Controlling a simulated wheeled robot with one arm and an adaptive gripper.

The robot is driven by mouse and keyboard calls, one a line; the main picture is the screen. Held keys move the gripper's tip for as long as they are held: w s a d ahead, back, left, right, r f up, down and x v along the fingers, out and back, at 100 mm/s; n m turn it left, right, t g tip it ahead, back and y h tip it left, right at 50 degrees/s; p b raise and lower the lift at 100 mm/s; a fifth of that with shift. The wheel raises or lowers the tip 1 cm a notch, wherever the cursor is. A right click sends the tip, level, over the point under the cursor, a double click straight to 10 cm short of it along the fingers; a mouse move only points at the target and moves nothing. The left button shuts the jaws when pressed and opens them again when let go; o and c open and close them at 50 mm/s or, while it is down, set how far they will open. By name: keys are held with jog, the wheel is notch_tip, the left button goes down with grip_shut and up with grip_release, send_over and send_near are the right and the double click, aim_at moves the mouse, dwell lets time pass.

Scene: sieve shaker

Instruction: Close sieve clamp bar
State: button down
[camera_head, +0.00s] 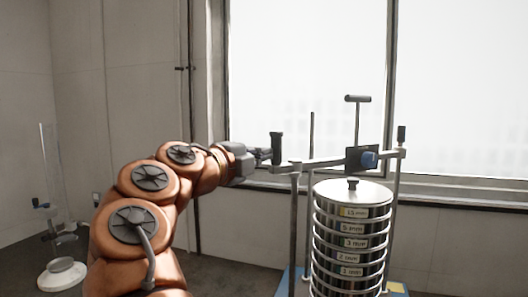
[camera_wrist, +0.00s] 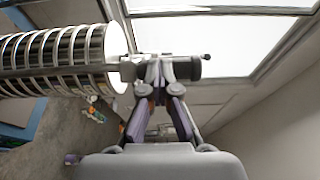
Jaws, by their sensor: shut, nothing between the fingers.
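The sieve stack (camera_head: 352,240) stands upright in the shaker frame, with a round metal lid and a small dark knob on top. My gripper (camera_head: 264,156) is at this handle from the left. In the wrist view, my gripper (camera_wrist: 159,72) is shut, its fingertips against or very near the handle (camera_wrist: 187,67); exact contact is unclear. The stack (camera_wrist: 60,58) lies left there.
A T-shaped handle (camera_head: 357,99) rises behind the stack. The right post (camera_head: 398,170) has a black top. A glass apparatus with a white round base (camera_head: 61,274) stands at far left. The window (camera_head: 300,70) and wall are behind the shaker.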

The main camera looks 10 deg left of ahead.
jog(key=shift+w+f, duration=0.1)
jog(key=shift+w, duration=0.1)
notch_tip(320, 180, up, 10)
jog(key=shift+s, duration=0.2)
dwell(1.6)
dwell(0.4)
